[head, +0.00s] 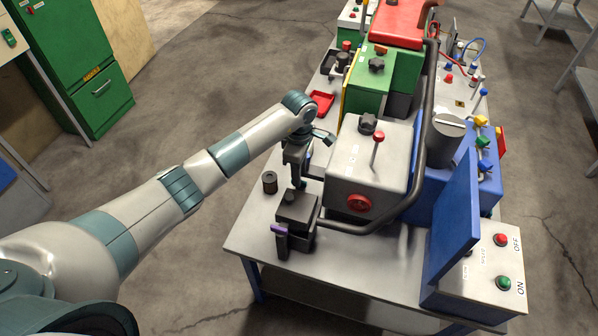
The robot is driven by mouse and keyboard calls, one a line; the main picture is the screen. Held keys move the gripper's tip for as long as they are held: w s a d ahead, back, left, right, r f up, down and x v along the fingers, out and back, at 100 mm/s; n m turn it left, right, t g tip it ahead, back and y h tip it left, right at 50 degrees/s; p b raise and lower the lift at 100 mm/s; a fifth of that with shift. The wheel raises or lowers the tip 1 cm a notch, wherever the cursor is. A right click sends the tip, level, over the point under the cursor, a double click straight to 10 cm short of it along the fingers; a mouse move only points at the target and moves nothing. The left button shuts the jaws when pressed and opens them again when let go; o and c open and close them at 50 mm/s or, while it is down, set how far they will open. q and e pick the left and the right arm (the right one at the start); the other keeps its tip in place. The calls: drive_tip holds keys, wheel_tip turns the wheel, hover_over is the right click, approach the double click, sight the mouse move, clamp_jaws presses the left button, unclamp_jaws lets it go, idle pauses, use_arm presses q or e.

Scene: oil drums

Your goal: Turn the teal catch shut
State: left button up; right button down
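My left arm reaches in from the left, over the table (250,240). Its dark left gripper (298,178) points down at the left side of the grey-white box (367,160). The fingers are small and dark, and I cannot tell whether they are open or shut or touching anything. I cannot make out a teal catch for certain; it may be hidden behind the gripper. My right gripper is not in view.
A black box (297,212) with a purple handle (280,229) stands just in front of the gripper, beside a small dark cylinder (270,182). A black tube frame (424,130) bends around the grey-white box. A blue panel (453,230) stands upright at right.

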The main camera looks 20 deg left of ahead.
use_arm(q)
drive_tip(key=shift+f, duration=0.95)
clamp_jaws()
